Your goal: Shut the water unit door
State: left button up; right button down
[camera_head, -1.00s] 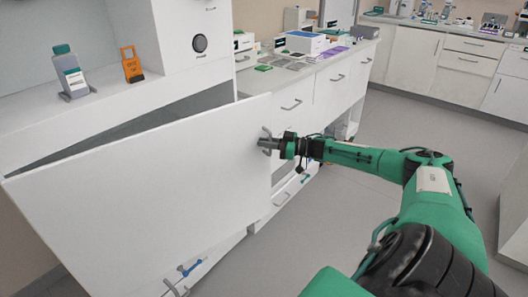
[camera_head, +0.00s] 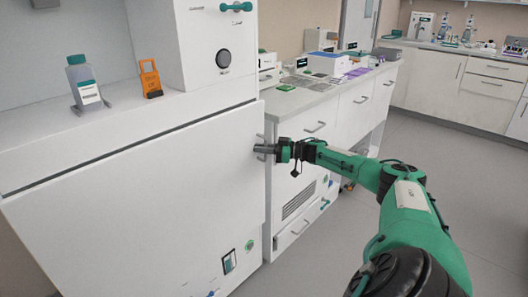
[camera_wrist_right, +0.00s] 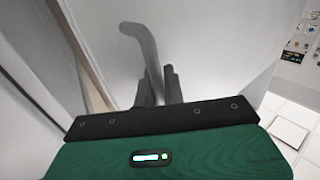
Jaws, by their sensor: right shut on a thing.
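The water unit door (camera_head: 150,205) is a large white panel at the left in the head view. It stands almost flush with its cabinet, with a thin dark gap along its top edge. My right gripper (camera_head: 262,150) is at the door's right edge and shut on the door handle (camera_head: 261,141). In the right wrist view the grey handle (camera_wrist_right: 140,40) rises from between the dark fingers (camera_wrist_right: 160,85), in front of the white door face. My left gripper is not in view.
A bottle with a green cap (camera_head: 86,85) and an orange tag holder (camera_head: 150,78) stand on the ledge above the door. A white counter (camera_head: 318,110) with drawers runs to the right. Open grey floor (camera_head: 430,150) lies beyond my right arm.

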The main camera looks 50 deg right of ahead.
jog(key=shift+w+a, duration=0.2)
jog(key=shift+w, duration=0.3)
jog(key=c, duration=1.7)
grip_release()
jog(key=shift+o, duration=1)
jog(key=shift+s+a+r, duration=0.1)
jog(key=shift+a+r, duration=0.1)
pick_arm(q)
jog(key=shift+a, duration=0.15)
pick_arm(e)
jog(key=shift+d, duration=0.15)
jog(key=shift+v, duration=0.85)
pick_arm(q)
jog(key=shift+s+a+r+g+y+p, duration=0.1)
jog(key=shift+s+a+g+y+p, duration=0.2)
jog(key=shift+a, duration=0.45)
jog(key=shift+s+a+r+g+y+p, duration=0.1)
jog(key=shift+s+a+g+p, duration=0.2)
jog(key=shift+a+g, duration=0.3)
pick_arm(e)
jog(key=v, duration=1.2)
jog(key=shift+s, duration=0.35)
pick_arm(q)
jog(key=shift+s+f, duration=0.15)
pick_arm(e)
jog(key=shift+f, duration=0.15)
